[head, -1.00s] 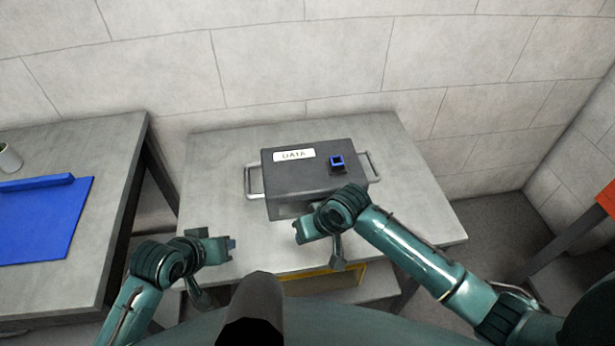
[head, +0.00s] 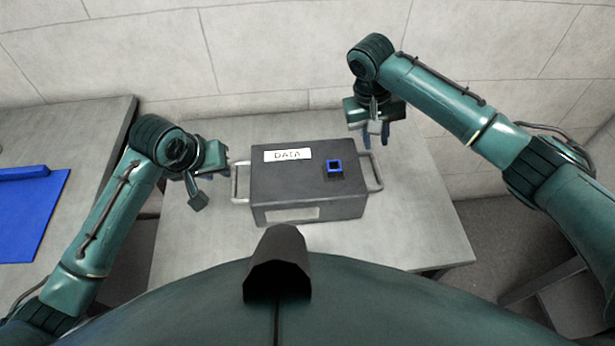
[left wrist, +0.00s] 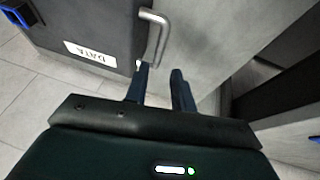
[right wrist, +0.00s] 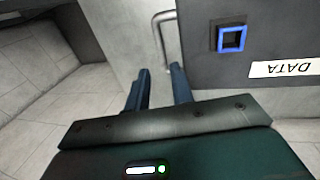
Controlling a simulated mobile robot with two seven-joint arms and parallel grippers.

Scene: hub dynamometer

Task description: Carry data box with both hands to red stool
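The data box (head: 300,183) is a dark grey case with a white DATA label and a blue-rimmed square fitting on top. It sits on a grey table (head: 415,215). It has a metal handle on its left (head: 241,183) and right (head: 374,172) sides. My left gripper (head: 226,160) is open beside the left handle; in the left wrist view the handle (left wrist: 154,38) lies just beyond the fingertips (left wrist: 160,75). My right gripper (head: 374,142) is open above and behind the right handle; in the right wrist view the handle (right wrist: 166,38) lies beyond the fingertips (right wrist: 160,72). The red stool is not in view.
A second grey table (head: 90,115) stands at the left with a blue mat (head: 30,215) and a blue bar on it. A block wall (head: 280,60) rises behind the box's table. Floor shows at the right.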

